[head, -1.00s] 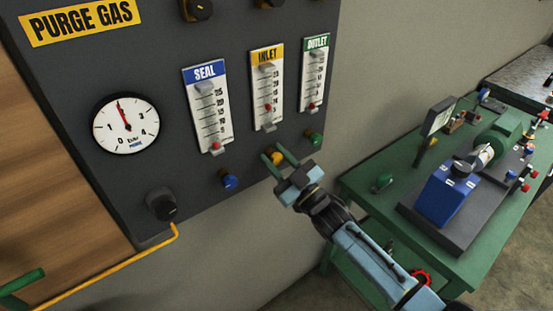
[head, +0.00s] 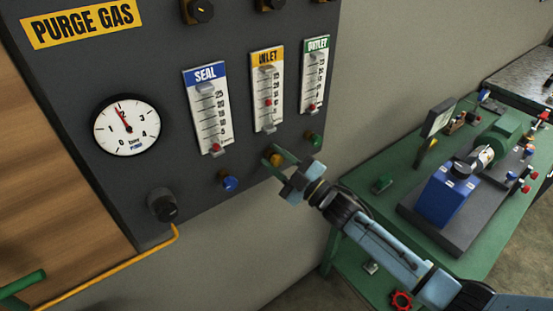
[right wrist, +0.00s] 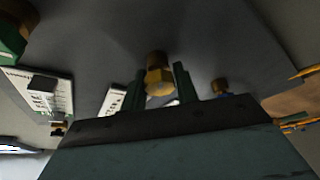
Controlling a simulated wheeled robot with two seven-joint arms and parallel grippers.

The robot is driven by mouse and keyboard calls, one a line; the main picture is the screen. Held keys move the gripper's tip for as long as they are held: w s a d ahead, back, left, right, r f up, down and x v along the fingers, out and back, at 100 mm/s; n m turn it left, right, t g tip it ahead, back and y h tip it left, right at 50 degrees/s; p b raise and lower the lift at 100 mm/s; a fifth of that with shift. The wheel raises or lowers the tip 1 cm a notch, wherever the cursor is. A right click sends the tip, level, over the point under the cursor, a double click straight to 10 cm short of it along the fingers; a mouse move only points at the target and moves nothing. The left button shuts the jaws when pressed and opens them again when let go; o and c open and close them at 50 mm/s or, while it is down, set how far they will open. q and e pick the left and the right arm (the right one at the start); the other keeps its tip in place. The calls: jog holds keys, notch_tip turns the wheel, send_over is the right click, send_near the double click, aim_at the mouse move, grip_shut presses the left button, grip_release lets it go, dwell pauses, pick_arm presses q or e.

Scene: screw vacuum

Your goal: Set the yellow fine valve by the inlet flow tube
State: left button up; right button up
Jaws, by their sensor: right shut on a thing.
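The yellow fine valve (head: 277,160) sits on the dark panel just below the inlet flow tube (head: 266,90), under its yellow INLET label. The tube's red float (head: 268,102) stands around mid-scale; the exact reading is too small to tell. My right gripper (head: 275,156) reaches up from the lower right and is shut on the yellow valve. In the right wrist view the valve's brass-yellow knob (right wrist: 158,78) shows between the green fingers. Green finger-like parts of my left gripper (head: 20,287) show at the lower left edge, mostly cut off.
The blue valve (head: 228,182) is left of the yellow one and the green valve (head: 312,138) is right of it, both close to my right gripper. A pressure gauge (head: 126,125) and black knob (head: 163,206) are farther left. A green bench (head: 385,205) with equipment stands right.

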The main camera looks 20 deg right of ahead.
jog(key=o, duration=1)
jog(key=shift+s, duration=0.1)
jog(key=b+v, duration=0.2)
jog(key=v, duration=1.1)
jog(key=shift+s+d, duration=0.1)
jog(key=shift+d, duration=0.05)
